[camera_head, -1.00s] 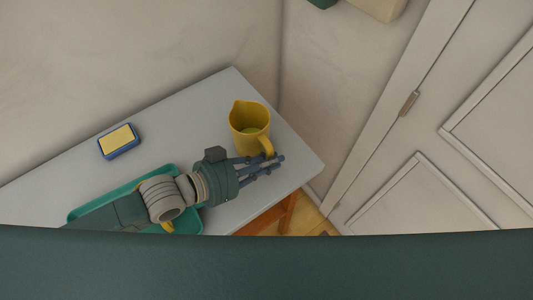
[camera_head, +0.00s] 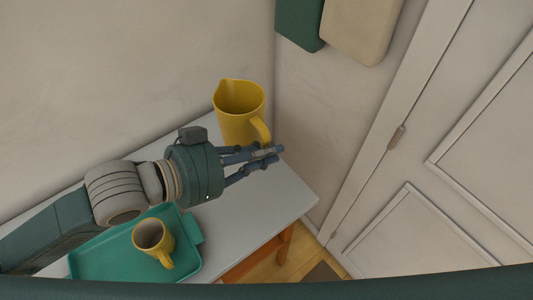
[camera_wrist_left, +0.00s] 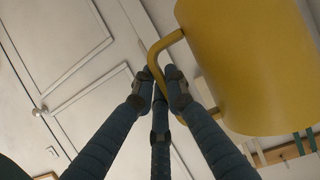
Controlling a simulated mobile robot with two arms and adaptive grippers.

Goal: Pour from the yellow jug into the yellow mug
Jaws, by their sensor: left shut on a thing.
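The yellow jug (camera_head: 238,125) is held upright above the back of the grey table in the head view, with its handle toward the lower right. My left gripper (camera_head: 272,153) is shut on the jug's handle. The wrist view shows my left fingers (camera_wrist_left: 160,85) around the handle beside the jug's body (camera_wrist_left: 245,65). The yellow mug (camera_head: 148,234) stands upright on the green tray (camera_head: 110,257), below and left of the jug. The inside of the jug is too shaded to tell its contents. My right gripper is not in view.
The grey table's (camera_head: 270,205) right part is clear. A wall stands behind it. A green cloth-like panel (camera_head: 300,22) and a beige one (camera_head: 360,28) hang at the upper right. A white panelled door (camera_head: 480,130) stands to the right.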

